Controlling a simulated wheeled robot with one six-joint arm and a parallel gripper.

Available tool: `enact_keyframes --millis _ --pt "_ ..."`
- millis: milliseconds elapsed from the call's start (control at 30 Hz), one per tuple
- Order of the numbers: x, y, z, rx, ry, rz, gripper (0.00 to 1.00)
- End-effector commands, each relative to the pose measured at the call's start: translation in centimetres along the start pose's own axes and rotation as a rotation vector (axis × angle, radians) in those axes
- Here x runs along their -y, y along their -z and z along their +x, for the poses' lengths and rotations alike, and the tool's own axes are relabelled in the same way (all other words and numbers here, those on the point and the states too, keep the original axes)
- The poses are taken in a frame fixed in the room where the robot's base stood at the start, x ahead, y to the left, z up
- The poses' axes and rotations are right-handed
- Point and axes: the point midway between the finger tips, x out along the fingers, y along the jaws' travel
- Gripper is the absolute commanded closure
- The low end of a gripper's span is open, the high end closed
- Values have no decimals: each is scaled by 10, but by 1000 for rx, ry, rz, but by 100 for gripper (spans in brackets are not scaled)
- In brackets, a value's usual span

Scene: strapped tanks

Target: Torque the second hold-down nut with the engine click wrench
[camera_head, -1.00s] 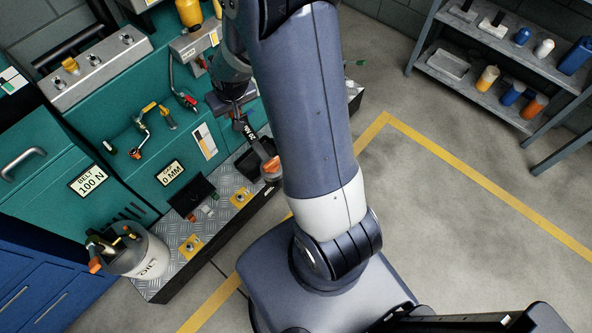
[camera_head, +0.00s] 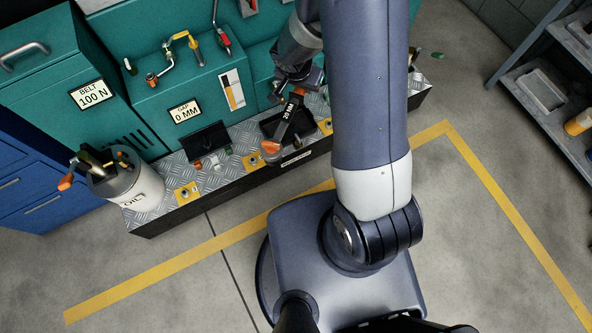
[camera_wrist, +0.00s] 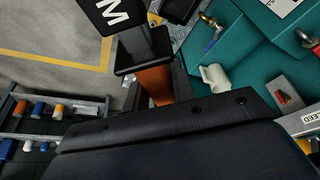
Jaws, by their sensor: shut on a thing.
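My gripper (camera_head: 296,76) is shut on the click wrench (camera_head: 289,116), a dark tool with white lettering and an orange-and-grey lower end (camera_head: 271,148). The wrench slants down over the front of the metal deck, its lower end in the air or near the deck; I cannot tell which. In the wrist view the wrench shows its orange grip (camera_wrist: 155,82) and a black part lettered M. Yellow plates with nuts lie along the deck: a left plate (camera_head: 187,193), a middle plate (camera_head: 251,161) beside the wrench end, and a right plate (camera_head: 325,126). Which is the second is not clear.
A grey oil can (camera_head: 125,182) holding tools stands at the deck's left end. Shelving (camera_head: 548,88) stands right; the floor between is clear.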

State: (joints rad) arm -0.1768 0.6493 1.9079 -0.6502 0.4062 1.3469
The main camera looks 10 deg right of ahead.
Motion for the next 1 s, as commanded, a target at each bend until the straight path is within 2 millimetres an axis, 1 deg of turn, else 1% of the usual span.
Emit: enact_keyframes --millis 33,100,600,1000 --pt "2 -13 27 1 -20 44 100" --pt "3 -24 49 0 -48 125 100" --pt "5 -103 195 1 -261 716 100" --pt "1 -164 308 1 -427 1174 100"
